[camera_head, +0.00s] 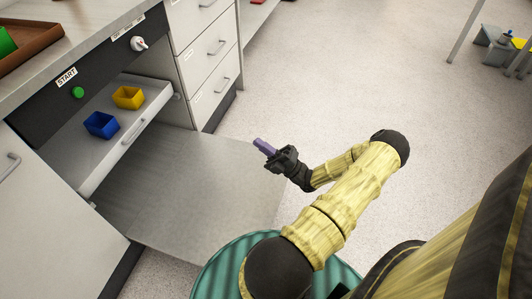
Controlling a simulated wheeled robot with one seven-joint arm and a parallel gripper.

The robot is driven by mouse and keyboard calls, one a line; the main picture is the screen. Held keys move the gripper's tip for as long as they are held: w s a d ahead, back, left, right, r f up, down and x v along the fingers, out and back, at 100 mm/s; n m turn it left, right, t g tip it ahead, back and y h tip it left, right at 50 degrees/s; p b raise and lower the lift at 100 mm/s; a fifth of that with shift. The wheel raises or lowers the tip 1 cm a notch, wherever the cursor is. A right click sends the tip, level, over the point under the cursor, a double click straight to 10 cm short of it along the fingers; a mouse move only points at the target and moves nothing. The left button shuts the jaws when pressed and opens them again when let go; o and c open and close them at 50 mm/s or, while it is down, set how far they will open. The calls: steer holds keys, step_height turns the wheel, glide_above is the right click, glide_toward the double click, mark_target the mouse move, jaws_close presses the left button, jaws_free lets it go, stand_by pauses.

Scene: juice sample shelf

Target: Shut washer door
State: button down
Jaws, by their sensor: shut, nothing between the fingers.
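The washer door (205,200) hangs open as a wide flat grey panel, folded down low in front of the washer beneath the counter. Above it, a white rack or drawer (112,148) with a handle extends out of the washer opening. A blue cup (101,125) and a yellow cup (128,97) stand in it. My gripper (262,146) has purple fingers shut with nothing between them. It is in the air to the right of the rack, near the door's far right corner in the picture. I cannot tell its height above the door.
A dark panel above the rack has a green START button (78,92) and a knob (138,43). Drawers (208,45) stand to the right of the washer, a cabinet (40,210) to its left. A brown tray (25,42) is on the counter.

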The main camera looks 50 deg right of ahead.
steer(key=s+a+r+n+g+h+p, duration=0.1)
steer(key=s+a+n+g+h+p, duration=0.15)
steer(key=a+n+g, duration=2.4)
step_height(320, 180, up, 11)
steer(key=n+t+h, duration=0.6)
steer(key=n+h, duration=0.3)
steer(key=n, duration=1.3)
steer(key=shift+w+a+r, duration=0.2)
steer(key=shift+w+a, duration=0.1)
steer(key=shift+w+t, duration=0.1)
steer(key=shift+t, duration=0.15)
